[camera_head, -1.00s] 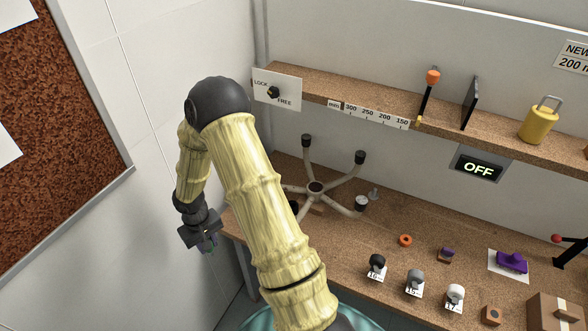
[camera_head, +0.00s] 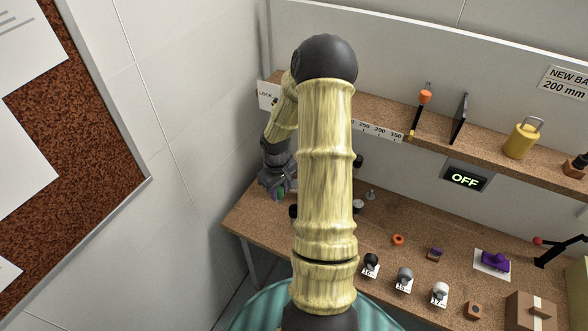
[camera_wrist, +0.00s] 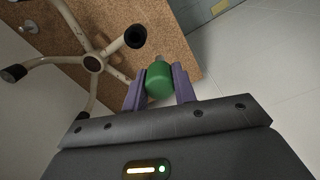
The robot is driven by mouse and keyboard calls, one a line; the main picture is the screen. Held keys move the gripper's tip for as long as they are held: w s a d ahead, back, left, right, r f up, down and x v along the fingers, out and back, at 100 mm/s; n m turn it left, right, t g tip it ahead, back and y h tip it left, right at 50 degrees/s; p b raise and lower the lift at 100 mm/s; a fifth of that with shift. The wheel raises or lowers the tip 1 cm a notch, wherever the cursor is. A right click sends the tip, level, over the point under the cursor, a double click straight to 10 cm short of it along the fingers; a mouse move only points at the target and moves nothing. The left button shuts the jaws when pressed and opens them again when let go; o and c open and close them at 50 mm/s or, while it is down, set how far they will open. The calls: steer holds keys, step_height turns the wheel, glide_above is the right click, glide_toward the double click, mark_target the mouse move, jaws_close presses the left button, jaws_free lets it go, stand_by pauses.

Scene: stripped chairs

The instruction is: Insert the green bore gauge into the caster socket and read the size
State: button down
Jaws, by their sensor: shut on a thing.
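The green bore gauge (camera_wrist: 158,82) is held between the purple fingers of my gripper (camera_wrist: 159,90) in the wrist view. Its grey tip points away from my gripper, toward the workbench edge. In the head view my gripper (camera_head: 277,190) is above the left end of the workbench, with a little of the green gauge (camera_head: 281,194) showing. The stripped chair base (camera_wrist: 92,64) lies on the bench with its arms spread. One arm's dark end with a socket opening (camera_wrist: 135,36) is just up and left of the gauge, apart from it. My arm hides most of the base in the head view.
Casters on cards marked with sizes (camera_head: 404,281) stand along the bench front. An orange ring (camera_head: 398,240) and a purple part (camera_head: 495,259) lie behind them. A shelf (camera_head: 380,105) runs above the bench. The display (camera_head: 465,178) reads OFF.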

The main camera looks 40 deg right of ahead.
steer(key=d+r, duration=0.1)
steer(key=s+d+r, duration=0.1)
steer(key=s+d+r+p, duration=0.1)
steer(key=d, duration=0.1)
steer(key=shift+s, duration=0.25)
steer(key=shift+s+r, duration=0.1)
step_height(320, 180, down, 6)
steer(key=b, duration=0.4)
stand_by(0.4)
steer(key=shift+a, duration=0.1)
stand_by(0.3)
